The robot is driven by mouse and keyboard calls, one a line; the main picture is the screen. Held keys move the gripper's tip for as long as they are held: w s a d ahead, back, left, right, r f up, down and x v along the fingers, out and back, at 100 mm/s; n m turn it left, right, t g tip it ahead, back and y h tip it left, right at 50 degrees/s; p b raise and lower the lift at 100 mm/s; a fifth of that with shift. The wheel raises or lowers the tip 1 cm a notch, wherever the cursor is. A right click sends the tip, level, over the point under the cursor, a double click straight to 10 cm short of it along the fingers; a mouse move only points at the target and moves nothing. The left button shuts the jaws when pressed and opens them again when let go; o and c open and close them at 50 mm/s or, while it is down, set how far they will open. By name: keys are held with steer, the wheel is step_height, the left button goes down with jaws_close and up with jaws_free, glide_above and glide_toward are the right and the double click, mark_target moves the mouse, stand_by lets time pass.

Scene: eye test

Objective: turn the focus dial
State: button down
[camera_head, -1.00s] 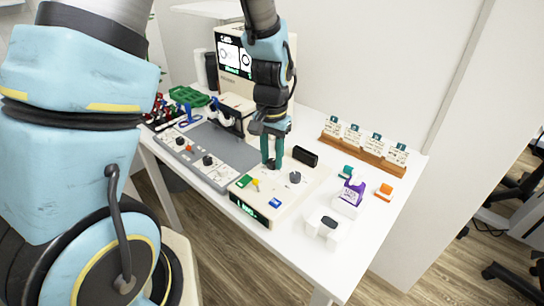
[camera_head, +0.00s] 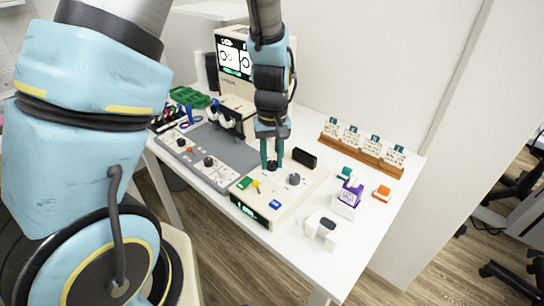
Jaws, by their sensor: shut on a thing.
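A cream control box (camera_head: 268,206) sits at the table's front edge, with a lit green display on its front face. On its top are a dark dial (camera_head: 272,167) at the back left and a grey dial (camera_head: 294,180) to its right. Dial labels are too small to read, so I cannot tell which is the focus dial. My gripper (camera_head: 272,163) points down from above, with its two teal fingers shut on the dark dial, one at each side. The fingers partly hide it. The grey dial stands free.
A grey panel with knobs (camera_head: 207,162) lies left of the box. A black block (camera_head: 304,157) stands close behind the dials. A wooden card rack (camera_head: 361,154), a purple-and-white holder (camera_head: 348,196) and a white device (camera_head: 322,227) stand to the right.

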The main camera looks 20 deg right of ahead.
mark_target(272, 163)
steer(key=shift+n, duration=0.4)
steer(key=c, duration=0.6)
jaws_free()
steer(key=shift+r, duration=0.1)
step_height(272, 163, up, 11)
steer(key=shift+f+b, duration=0.15)
steer(key=shift+b, duration=0.35)
steer(key=shift+t, duration=0.8)
steer(key=shift+w+a, duration=0.15)
steer(key=shift+a, duration=4.1)
steer(key=shift+w+a, duration=0.2)
steer(key=shift+a, duration=4.1)
steer(key=shift+w+a, duration=0.15)
steer(key=shift+a, duration=4.1)
